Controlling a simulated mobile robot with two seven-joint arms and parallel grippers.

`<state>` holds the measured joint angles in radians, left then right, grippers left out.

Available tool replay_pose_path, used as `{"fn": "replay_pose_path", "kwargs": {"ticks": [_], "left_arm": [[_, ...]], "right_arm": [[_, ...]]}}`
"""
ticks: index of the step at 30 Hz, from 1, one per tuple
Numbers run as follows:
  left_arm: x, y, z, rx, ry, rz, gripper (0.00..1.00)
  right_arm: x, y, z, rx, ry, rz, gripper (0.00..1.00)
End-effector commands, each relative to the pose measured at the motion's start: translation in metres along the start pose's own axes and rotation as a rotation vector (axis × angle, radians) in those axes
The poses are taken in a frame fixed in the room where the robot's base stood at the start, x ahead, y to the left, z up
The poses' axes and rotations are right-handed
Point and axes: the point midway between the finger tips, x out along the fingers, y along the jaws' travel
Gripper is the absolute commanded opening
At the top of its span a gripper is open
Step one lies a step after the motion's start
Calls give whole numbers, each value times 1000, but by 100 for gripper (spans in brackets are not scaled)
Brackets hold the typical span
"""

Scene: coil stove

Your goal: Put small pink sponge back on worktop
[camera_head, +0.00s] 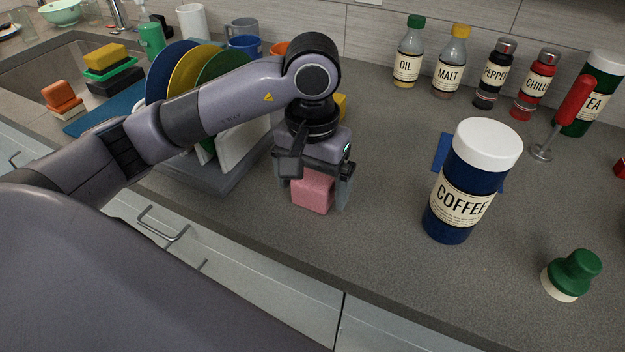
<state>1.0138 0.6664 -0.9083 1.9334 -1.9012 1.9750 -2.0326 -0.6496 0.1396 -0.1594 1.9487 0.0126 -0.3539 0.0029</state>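The small pink sponge (312,192) is between the fingers of my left gripper (316,188), which points down over the worktop (390,200) near its front edge. One finger is at the sponge's left and the other close along its right side. I cannot tell whether the fingers press on it. The sponge's top is hidden by the gripper, and its underside is at or just above the worktop; I cannot tell which. My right gripper is not in view.
A dish rack (215,178) with several plates stands left of the gripper. A coffee jar (463,190) stands to the right, with a green-topped item (573,272) near the front right. Bottles line the back wall. The worktop between sponge and coffee jar is clear.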

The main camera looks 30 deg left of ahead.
Motion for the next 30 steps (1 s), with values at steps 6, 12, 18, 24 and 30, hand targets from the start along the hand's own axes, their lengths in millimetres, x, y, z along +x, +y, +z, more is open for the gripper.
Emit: {"fn": "replay_pose_path", "kwargs": {"ticks": [6,12,18,24,30], "left_arm": [[-4,0,0,0,-1,0,95],[-29,0,-1,0,6,0,95],[-61,0,-1,-1,5,-1,95],[-91,0,-1,-1,4,-1,95],[-113,0,-1,-1,2,0,95]], "right_arm": [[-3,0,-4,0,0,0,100],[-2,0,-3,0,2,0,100],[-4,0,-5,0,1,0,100],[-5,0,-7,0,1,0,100],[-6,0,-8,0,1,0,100]]}}
